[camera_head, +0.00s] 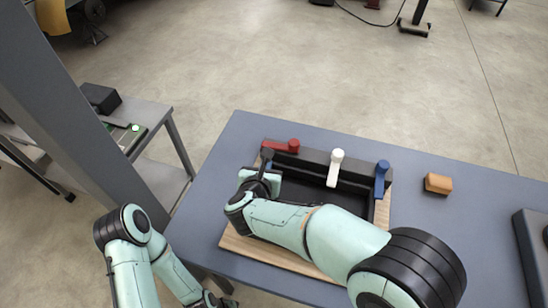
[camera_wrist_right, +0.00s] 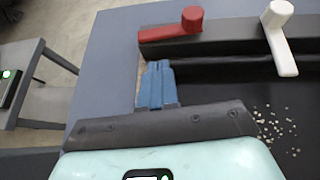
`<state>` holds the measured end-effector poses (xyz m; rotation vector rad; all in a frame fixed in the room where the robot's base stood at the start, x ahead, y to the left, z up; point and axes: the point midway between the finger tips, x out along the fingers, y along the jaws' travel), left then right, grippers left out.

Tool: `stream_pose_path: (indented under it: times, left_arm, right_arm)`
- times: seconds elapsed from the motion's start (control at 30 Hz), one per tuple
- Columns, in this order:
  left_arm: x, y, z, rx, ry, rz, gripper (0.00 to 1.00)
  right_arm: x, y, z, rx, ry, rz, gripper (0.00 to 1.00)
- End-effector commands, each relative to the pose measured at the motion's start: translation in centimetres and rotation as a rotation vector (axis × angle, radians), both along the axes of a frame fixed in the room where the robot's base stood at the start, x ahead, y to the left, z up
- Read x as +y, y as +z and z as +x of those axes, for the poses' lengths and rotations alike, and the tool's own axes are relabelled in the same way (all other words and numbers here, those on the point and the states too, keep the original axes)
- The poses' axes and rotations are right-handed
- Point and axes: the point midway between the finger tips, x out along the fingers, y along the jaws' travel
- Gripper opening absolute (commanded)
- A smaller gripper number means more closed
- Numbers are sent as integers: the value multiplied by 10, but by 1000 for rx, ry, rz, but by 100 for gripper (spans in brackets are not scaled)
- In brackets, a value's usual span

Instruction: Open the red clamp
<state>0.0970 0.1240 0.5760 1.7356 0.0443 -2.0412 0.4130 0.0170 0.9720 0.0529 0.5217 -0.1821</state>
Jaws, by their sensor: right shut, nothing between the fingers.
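The red clamp (camera_head: 281,145) sits at the left end of the black fixture's back bar. Its lever lies sideways along the bar, with its round knob at the right end. It also shows at the top of the right wrist view (camera_wrist_right: 170,31). My right gripper (camera_head: 267,157) is just in front of the lever's left end in the head view. In the wrist view its blue fingers (camera_wrist_right: 157,84) are together and empty, with a gap to the red lever. My left gripper (camera_head: 217,301) is low at the bottom edge, partly cut off; its fingers are unclear.
A white clamp (camera_head: 335,167) and a blue clamp (camera_head: 381,178) stand right of the red one, their levers pointing toward me. The black fixture rests on a wooden board (camera_head: 290,262) on the grey table (camera_head: 455,225). An orange-brown block (camera_head: 438,184) lies to the right.

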Motion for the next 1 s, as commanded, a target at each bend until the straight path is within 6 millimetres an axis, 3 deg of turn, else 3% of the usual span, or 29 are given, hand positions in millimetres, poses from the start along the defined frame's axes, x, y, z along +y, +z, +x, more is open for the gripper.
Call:
stream_pose_path:
  times: [0.43, 1.0]
  left_arm:
    - [0, 9, 4, -4, 0, 0, 43]
    - [0, 7, 3, -3, 0, 0, 43]
  right_arm:
    - [-13, -37, 65, 0, -1, -6, 0]
    - [-15, -45, 78, -1, 0, -2, 0]
